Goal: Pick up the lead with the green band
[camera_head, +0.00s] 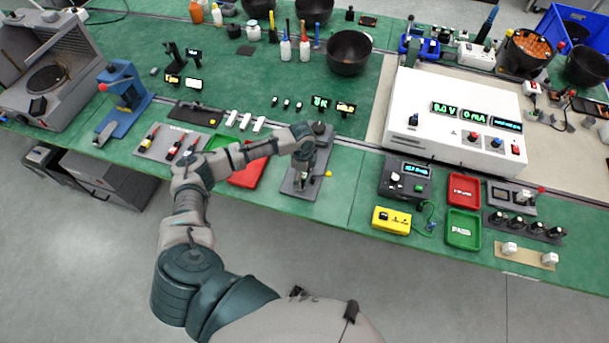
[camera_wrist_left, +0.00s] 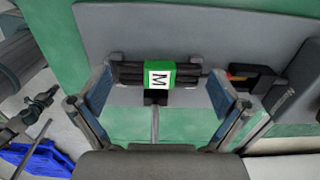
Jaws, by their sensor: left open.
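The lead with the green band (camera_wrist_left: 159,76) shows in the left wrist view as dark strands lying crosswise, with a green wrap and a white label marked M. It rests in small dark holders on a grey plate (camera_wrist_left: 200,25). My left gripper (camera_wrist_left: 163,98) is open, with one finger on each side of the green band; I see no contact with it. In the head view my left gripper (camera_head: 303,168) points down over a grey fixture plate (camera_head: 296,187) at the bench's front edge. The arm and gripper hide the lead there. My right gripper is not in view.
A red tray (camera_head: 247,174) lies just left of the fixture plate, partly behind my arm. A white power supply (camera_head: 455,110) stands to the right. Green bench surface is clear between the fixture and the yellow box (camera_head: 391,220).

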